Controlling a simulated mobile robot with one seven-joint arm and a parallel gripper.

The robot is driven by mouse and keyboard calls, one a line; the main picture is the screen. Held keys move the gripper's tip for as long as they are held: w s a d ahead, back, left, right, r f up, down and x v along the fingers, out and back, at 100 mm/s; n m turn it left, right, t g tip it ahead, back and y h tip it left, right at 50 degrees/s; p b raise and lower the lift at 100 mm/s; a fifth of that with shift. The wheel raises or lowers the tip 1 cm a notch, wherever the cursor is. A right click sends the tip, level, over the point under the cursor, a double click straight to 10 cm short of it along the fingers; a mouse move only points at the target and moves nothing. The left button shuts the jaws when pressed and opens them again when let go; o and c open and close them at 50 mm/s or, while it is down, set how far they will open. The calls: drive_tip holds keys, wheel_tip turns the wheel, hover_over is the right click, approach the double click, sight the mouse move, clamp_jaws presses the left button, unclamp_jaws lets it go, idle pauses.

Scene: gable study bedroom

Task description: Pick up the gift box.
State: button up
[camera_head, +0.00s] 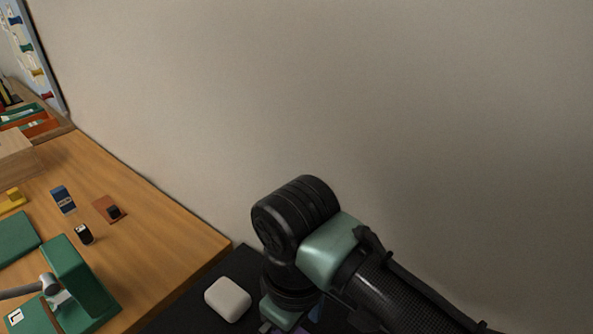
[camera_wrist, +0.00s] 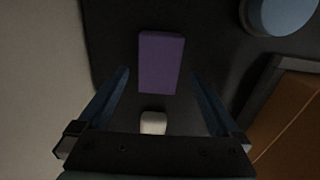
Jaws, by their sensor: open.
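A plain purple box (camera_wrist: 160,62), which looks like the gift box, lies on a dark surface in the wrist view. My gripper (camera_wrist: 161,76) is open, with one blue finger to each side of the box in the picture. I see gaps between the box and both fingers; how far the box lies beyond the fingertips I cannot tell. In the head view my arm hides most of the gripper and the box.
A small pale block (camera_wrist: 153,122) shows nearer the palm in the wrist view. A round blue-grey object (camera_wrist: 284,14) is at the upper right. In the head view a white rounded object (camera_head: 228,299) sits on the dark surface (camera_head: 185,313), beside the wooden desk (camera_head: 165,235) and wall.

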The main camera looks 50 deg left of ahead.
drive_tip(key=f, duration=0.1)
drive_tip(key=f+b, duration=0.1)
drive_tip(key=f, duration=0.3)
drive_tip(key=shift+w+d, duration=0.1)
drive_tip(key=shift+d, duration=0.15)
drive_tip(key=shift+r, duration=0.1)
drive_tip(key=c, duration=1.4)
